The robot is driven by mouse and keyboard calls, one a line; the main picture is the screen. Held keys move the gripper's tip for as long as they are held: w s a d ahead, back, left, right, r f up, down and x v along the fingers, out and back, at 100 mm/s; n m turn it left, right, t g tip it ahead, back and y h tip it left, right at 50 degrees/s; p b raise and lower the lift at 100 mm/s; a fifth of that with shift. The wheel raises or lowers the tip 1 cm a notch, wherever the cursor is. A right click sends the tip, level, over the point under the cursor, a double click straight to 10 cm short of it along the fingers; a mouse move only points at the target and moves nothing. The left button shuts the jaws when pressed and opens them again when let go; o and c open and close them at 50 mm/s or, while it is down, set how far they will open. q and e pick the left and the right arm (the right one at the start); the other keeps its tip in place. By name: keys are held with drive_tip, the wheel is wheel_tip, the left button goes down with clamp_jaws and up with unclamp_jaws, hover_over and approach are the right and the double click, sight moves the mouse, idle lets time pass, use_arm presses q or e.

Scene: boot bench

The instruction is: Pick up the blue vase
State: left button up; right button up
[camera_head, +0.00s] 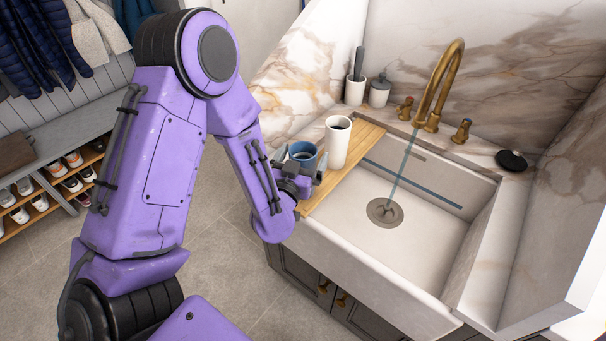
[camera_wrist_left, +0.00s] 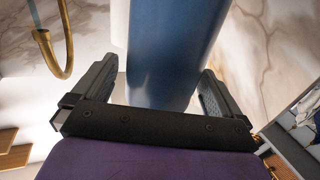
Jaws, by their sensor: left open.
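The blue vase (camera_head: 303,150), an open-topped cylinder, stands near the left end of the wooden board (camera_head: 345,172) across the sink. The front of my left gripper (camera_head: 304,178) is at its near side and hides its lower part. In the left wrist view the blue vase (camera_wrist_left: 172,50) fills the middle, between the two spread fingers of my left gripper (camera_wrist_left: 158,88). The jaws are open, one finger on each side of the vase. Whether either finger touches it I cannot tell. My right gripper is in neither view.
A taller white vase (camera_head: 338,143) stands close to the right of the blue vase. Water runs from the brass faucet (camera_head: 436,90) into the sink basin (camera_head: 415,235). A white cup (camera_head: 355,91) and a grey jar (camera_head: 379,93) stand behind the board.

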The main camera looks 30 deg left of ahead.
use_arm(q)
drive_tip(key=x, duration=0.2)
drive_tip(key=shift+w+a, duration=0.15)
drive_tip(key=shift+w, duration=0.1)
clamp_jaws()
